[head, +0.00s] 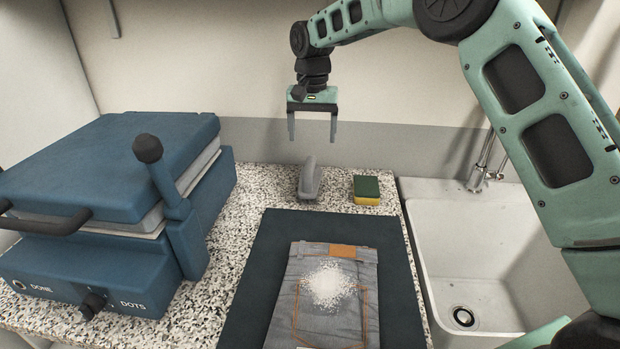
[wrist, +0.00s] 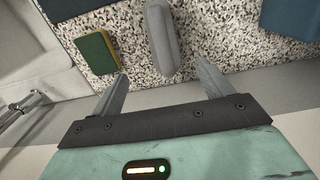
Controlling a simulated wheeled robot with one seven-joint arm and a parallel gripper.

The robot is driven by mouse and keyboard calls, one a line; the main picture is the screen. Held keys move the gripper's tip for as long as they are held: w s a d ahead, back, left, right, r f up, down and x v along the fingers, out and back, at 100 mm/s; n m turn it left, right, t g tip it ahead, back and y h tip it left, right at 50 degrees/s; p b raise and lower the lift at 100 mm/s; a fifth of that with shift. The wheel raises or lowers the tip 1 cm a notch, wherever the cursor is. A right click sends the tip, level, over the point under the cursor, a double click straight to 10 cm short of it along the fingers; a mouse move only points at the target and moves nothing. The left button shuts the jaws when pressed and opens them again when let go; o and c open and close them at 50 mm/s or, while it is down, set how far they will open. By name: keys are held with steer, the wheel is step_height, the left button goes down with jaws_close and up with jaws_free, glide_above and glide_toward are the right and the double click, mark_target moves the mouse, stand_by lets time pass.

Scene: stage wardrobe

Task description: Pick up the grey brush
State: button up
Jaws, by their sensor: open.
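The grey brush (head: 309,178) lies on the speckled counter near the back wall, between the blue press and the sponge. My gripper (head: 313,138) is open and empty, above the brush and pointing down. In the wrist view the brush (wrist: 161,40) lies beyond the gap between the two open fingers (wrist: 160,90), apart from them. Its near end points toward the gap.
A green and yellow sponge (head: 366,190) lies right of the brush. Grey jeans with a white powdery patch (head: 325,290) lie on a dark mat (head: 257,262) in front. A blue press (head: 110,185) stands left; a white sink (head: 470,245) is right.

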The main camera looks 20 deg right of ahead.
mark_target(310, 163)
step_height(310, 163, down, 7)
steer(key=shift+r+p, duration=0.15)
steer(key=shift+p, duration=0.2)
steer(key=shift+w+a+f+p, duration=0.15)
steer(key=shift+f+p, duration=0.25)
steer(key=shift+f, duration=0.95)
steer(key=shift+w+a+f+p, duration=0.1)
steer(key=shift+f+p, duration=0.25)
steer(key=shift+f, duration=1)
steer(key=shift+c, duration=0.3)
steer(key=c, duration=1.1)
